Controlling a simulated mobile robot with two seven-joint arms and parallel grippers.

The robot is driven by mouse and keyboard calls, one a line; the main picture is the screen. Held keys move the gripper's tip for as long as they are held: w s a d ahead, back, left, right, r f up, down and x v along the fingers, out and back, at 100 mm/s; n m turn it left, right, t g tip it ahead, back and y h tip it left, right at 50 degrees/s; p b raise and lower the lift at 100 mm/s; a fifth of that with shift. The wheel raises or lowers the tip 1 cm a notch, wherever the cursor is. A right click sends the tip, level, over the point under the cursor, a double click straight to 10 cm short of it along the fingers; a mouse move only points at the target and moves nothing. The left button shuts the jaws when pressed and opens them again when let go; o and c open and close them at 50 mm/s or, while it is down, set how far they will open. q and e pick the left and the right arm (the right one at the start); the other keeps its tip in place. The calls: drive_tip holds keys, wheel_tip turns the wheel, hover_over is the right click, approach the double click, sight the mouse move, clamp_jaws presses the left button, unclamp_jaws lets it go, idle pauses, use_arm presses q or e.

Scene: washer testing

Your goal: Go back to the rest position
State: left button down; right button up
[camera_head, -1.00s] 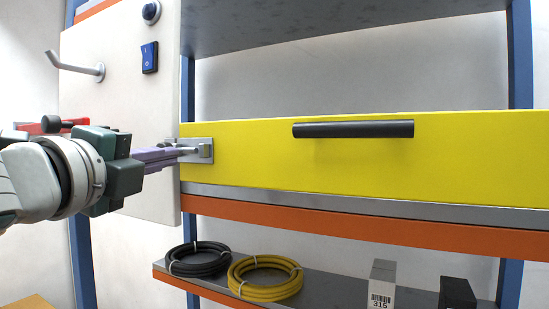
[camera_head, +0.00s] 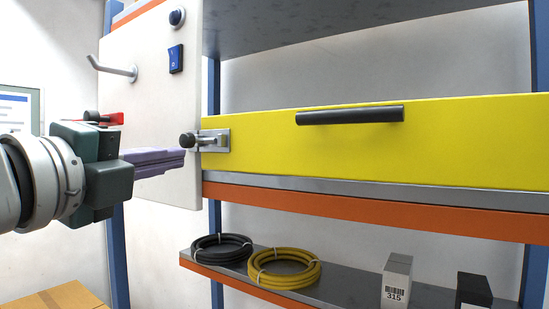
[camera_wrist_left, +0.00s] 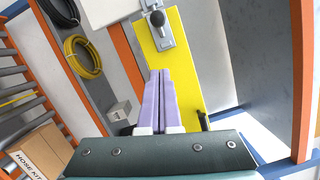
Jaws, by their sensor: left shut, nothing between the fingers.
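My left gripper (camera_head: 182,160) comes in from the left in the head view. Its purple fingers are shut with nothing between them, and they also show in the left wrist view (camera_wrist_left: 160,102). The fingertips are in front of the white panel, just left of and below the latch (camera_head: 210,141) on the yellow drawer (camera_head: 350,148), and look apart from it. The latch with its dark knob also shows in the left wrist view (camera_wrist_left: 161,25). The drawer has a dark bar handle (camera_head: 350,115) and looks closed. My right gripper is not in view.
The white panel (camera_head: 150,90) carries a metal hook (camera_head: 118,71) and a blue switch (camera_head: 176,58). On the lower shelf lie a black hose (camera_head: 222,248), a yellow hose (camera_head: 284,268) and small boxes (camera_head: 396,280). A cardboard box (camera_head: 58,297) stands at lower left.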

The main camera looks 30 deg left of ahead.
use_arm(q)
drive_tip(key=s+f+n+g+y+p, duration=0.2)
drive_tip(key=s+f+n+g+p, duration=0.45)
drive_tip(key=f+n, duration=0.3)
drive_tip(key=s+d+f+n+g+h+p, duration=0.2)
drive_tip(key=s+d+f+n+g+h, duration=0.3)
drive_tip(key=s+d, duration=0.6)
wheel_tip(320, 180, down, 4)
drive_tip(key=s+n+g, duration=0.1)
drive_tip(key=n+g, duration=0.1)
drive_tip(key=g, duration=0.1)
drive_tip(key=shift+s+d+f+n+p, duration=0.15)
drive_tip(key=shift+s+d+n+p, duration=0.1)
drive_tip(key=shift+s+n+p, duration=0.1)
drive_tip(key=shift+g, duration=0.25)
